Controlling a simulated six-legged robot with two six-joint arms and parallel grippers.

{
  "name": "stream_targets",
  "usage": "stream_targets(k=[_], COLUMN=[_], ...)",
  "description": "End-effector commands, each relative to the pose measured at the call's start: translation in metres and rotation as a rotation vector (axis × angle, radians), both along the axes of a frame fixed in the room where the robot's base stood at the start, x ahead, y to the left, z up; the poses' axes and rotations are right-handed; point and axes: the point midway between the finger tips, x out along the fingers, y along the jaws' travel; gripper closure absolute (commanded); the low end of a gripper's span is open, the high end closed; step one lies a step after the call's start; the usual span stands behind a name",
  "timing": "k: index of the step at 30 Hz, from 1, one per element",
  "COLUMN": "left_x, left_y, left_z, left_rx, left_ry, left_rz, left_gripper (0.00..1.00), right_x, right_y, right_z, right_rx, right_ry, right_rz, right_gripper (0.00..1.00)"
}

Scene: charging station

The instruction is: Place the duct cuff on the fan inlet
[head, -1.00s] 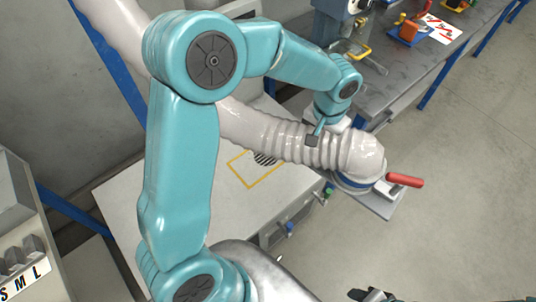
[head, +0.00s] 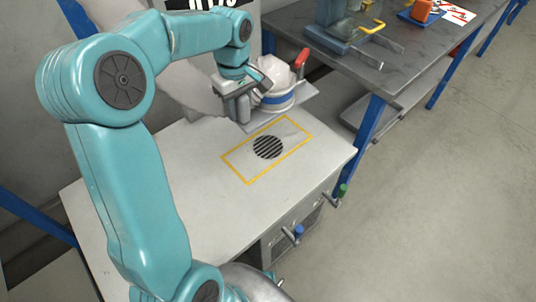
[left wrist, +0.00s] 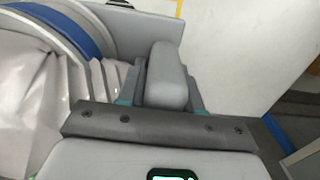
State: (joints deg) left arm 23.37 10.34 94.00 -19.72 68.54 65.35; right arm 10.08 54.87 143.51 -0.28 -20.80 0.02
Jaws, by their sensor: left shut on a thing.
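The duct cuff (head: 278,101) is pale grey with a blue band, a flat grey plate at its base and a red lever (head: 301,58). The pale duct (head: 190,86) runs from it to the left, behind my arm. My left gripper (head: 243,103) is shut on the cuff's grey handle, which shows between the fingers in the left wrist view (left wrist: 167,72). The cuff is held behind the fan inlet (head: 268,147), a round dark grille inside a yellow outline on the pale cabinet top (head: 205,150). The grille is uncovered. My right gripper is not in view.
A dark workbench (head: 395,65) with blue legs stands at the back right, bearing a grey machine and an orange item. Blue (head: 298,231) and green (head: 342,190) knobs stick out from the cabinet's side. The cabinet top around the outline is clear.

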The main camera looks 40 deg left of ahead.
Motion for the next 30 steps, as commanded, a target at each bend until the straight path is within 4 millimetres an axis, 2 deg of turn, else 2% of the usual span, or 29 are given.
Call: stream_targets(k=[5, 15, 18, 21, 26, 30], left_x=[-0.006, -0.007, -0.007, -0.006, -0.006, -0.007], left_y=[0.007, 0.007, 0.007, 0.007, 0.008, 0.007], left_z=[-0.015, -0.113, -0.137, -0.152, -0.162, -0.182], left_rx=[0.000, -0.001, -0.002, 0.000, 0.001, -0.001], left_ry=[0.000, 0.004, 0.003, 0.001, -0.001, 0.002], left_rz=[0.047, 0.044, 0.046, 0.044, 0.044, 0.044], left_gripper=[1.00, 1.00, 1.00, 1.00, 1.00, 1.00], right_x=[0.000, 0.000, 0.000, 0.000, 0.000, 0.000], right_y=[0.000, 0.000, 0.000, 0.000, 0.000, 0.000], right_z=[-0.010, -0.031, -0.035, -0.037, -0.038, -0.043], right_rx=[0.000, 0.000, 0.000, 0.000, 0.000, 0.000], right_ry=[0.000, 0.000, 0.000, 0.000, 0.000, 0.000], right_rz=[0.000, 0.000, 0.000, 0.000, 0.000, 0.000], right_gripper=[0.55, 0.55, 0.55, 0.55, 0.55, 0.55])
